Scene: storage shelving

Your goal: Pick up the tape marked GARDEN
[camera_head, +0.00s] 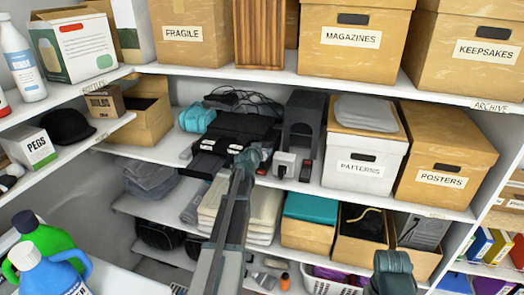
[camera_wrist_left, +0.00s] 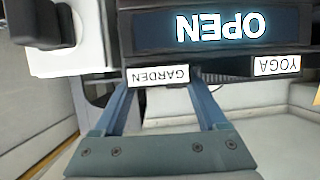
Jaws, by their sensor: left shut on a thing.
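The tape marked GARDEN (camera_wrist_left: 160,76) is black with a white label that reads upside down in the left wrist view. In the head view its small white label (camera_head: 235,148) shows beside my gripper. My left gripper (camera_wrist_left: 158,88) is shut on this tape, a finger at each side of the label. In the head view my left gripper (camera_head: 247,158) is at the middle shelf, in front of the black tapes. A tape marked YOGA (camera_wrist_left: 275,65) is beside it. My right gripper (camera_head: 392,265) is low at the right; its fingers cannot be made out.
A dark panel marked OPEN (camera_wrist_left: 218,30) is close to the tapes. A dark grey holder (camera_head: 303,125) and the white PATTERNS box (camera_head: 362,165) stand to the right on this shelf. Teal rolled items (camera_head: 196,118) are behind at the left. The upper shelf edge (camera_head: 330,84) is overhead.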

